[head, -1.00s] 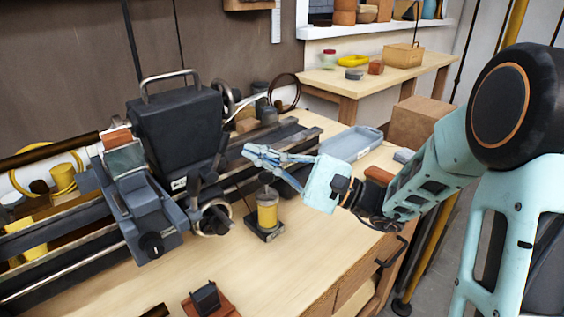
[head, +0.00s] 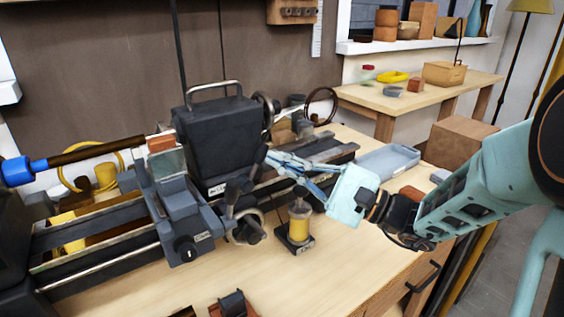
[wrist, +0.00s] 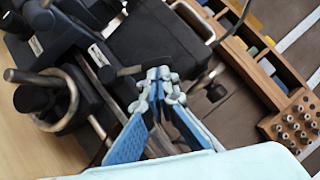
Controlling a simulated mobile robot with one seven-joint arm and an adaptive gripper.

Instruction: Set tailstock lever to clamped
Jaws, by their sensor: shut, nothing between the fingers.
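The lathe's big dark block (head: 215,140), with a carrying handle on top, stands on the bed rails; I take it for the tailstock. A short dark lever (head: 257,162) slants up at its right side. In the wrist view a dark bar (wrist: 130,71) lies just left of my fingertips; it looks like this lever. My gripper (head: 272,162) is shut and empty, its blue fingers pointing left at the lever. In the wrist view the fingertips (wrist: 162,80) are close to the bar; I cannot tell whether they touch. The lever's clamped or unclamped setting is unclear.
A handwheel (head: 246,228) and the grey carriage (head: 185,215) are left of my gripper. A yellow-filled jar (head: 299,226) stands on a dark base below it. A grey tray (head: 388,160) lies behind my wrist.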

